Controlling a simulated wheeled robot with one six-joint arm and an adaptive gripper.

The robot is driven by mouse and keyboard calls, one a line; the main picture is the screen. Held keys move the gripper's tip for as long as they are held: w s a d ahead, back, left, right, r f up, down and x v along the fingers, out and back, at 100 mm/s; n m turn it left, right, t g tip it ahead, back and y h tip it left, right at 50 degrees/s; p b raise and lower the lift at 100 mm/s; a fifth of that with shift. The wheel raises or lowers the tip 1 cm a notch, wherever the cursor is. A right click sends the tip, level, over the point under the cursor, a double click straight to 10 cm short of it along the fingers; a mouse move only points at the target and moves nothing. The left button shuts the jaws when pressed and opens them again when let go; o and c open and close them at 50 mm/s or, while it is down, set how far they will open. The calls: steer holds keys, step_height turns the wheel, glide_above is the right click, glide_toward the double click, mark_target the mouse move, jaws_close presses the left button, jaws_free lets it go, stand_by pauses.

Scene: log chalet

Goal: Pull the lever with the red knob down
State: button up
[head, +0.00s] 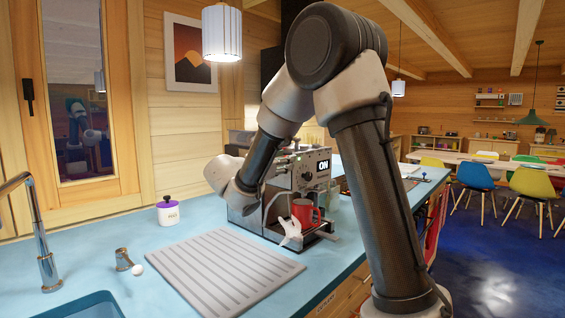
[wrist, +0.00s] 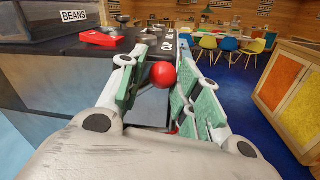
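The red knob (wrist: 163,74) is a round ball in the middle of the wrist view. My gripper (wrist: 162,58) has white fingers with green pads, spread on either side of the knob. Gaps show, so it does not look clamped. The lever's stem is mostly hidden. The lever belongs to the coffee machine (head: 310,180), a metal box with an ON sign on the counter. In the head view, white fingers of my gripper (head: 289,229) appear at the machine's front, left of the red mug (head: 303,212). The knob cannot be made out there.
A ribbed grey mat (head: 222,268) lies on the blue counter before the machine. A purple-lidded jar (head: 168,211), a small metal cup (head: 123,259) and a faucet (head: 42,235) are to the left.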

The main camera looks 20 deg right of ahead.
jaws_close()
steer(key=shift+f, duration=0.15)
steer(key=shift+s+d+f+m+h, duration=0.15)
steer(key=shift+s+f+m, duration=0.15)
steer(key=shift+f+m, duration=0.65)
steer(key=shift+s+d+f+m+h, duration=0.1)
steer(key=shift+s+f+m, duration=0.35)
steer(key=shift+m, duration=0.95)
steer(key=shift+s+d+f+m+h, duration=0.1)
steer(key=shift+s+d+f+m, duration=0.1)
steer(key=shift+f+m, duration=0.8)
steer(key=shift+r, duration=0.15)
